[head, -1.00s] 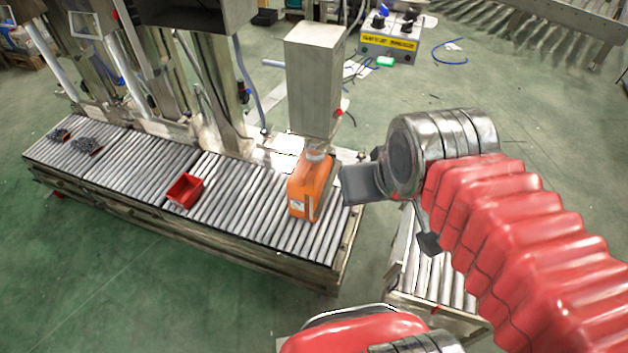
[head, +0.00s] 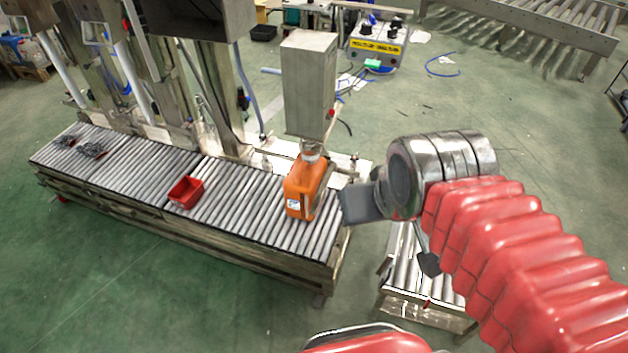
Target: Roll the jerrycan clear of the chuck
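The orange jerrycan (head: 302,192) stands upright on the roller conveyor near its right end, with a white label low on its front. Its pale cap (head: 311,155) is directly under the tall grey metal housing (head: 309,85). The chuck is not clearly distinguishable; the small gap between cap and housing is hard to judge. My gripper (head: 392,234) is to the right of the jerrycan, its two dark fingers spread apart with nothing seen between them. The left finger appears close to the jerrycan's right side; I cannot tell whether it touches.
The roller conveyor (head: 250,205) runs left from the jerrycan, with a red bin (head: 186,192) and dark small parts (head: 92,150) on it. A lower roller section (head: 425,285) is below my gripper. A control box (head: 378,45) stands behind. Green floor is open at front left.

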